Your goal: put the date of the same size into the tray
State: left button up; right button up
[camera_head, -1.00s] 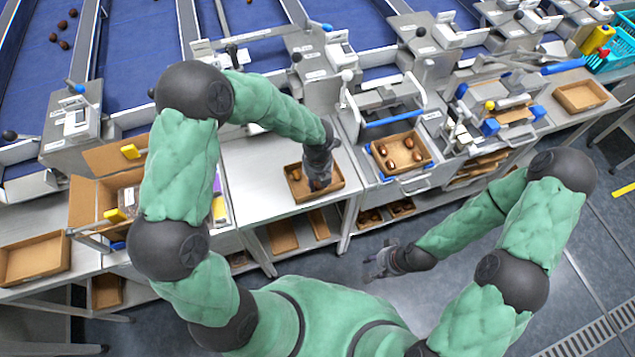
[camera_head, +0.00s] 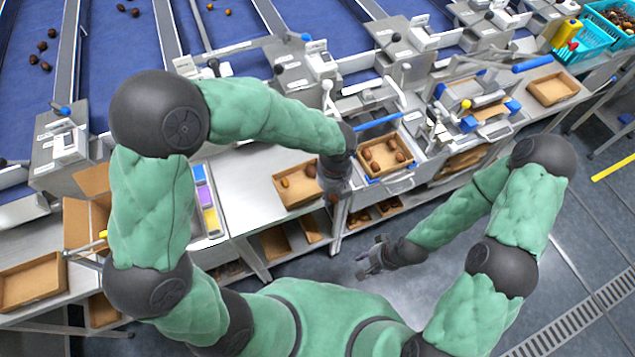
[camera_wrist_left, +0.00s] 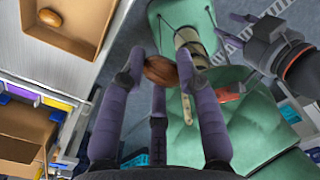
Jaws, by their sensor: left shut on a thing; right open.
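My left gripper (camera_head: 334,197) is shut on a brown date (camera_wrist_left: 160,70); the date shows between the fingertips in the left wrist view. In the head view this gripper is just right of a shallow cardboard tray (camera_head: 283,203), near the bench's front edge. Another cardboard tray (camera_head: 409,165), up and to the right, holds several brown dates (camera_head: 376,167). My right gripper (camera_head: 372,262) is open and empty, low in front of the bench; it also shows in the left wrist view (camera_wrist_left: 258,30).
A blue-handled station (camera_head: 378,122) stands just behind the filled tray. An open cardboard box (camera_head: 85,215) and an empty tray (camera_head: 33,280) are at the left. More trays with dates sit on the shelf below. Bare bench top (camera_head: 245,185) lies left of the two-date tray.

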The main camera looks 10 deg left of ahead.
pick_arm(q)
jog(key=w+d+r+p, duration=0.4)
jog(key=w+d+p, duration=0.45)
jog(key=w, duration=0.25)
jog(key=w+d+f+b, duration=0.2)
jog(key=w+d+f, duration=0.1)
jog(key=w, duration=0.3)
jog(key=w+d+f+b, duration=0.2)
jog(key=w+d+f, duration=0.1)
jog(key=w, duration=0.4)
jog(key=shift+w+d, duration=0.3)
jog(key=shift+d, duration=0.45)
jog(key=shift+f, duration=0.15)
jog(key=shift+f+b, duration=0.9)
jog(key=shift+f, duration=0.55)
jog(key=shift+f+b, duration=0.85)
jog(key=shift+f, duration=0.55)
dwell(0.7)
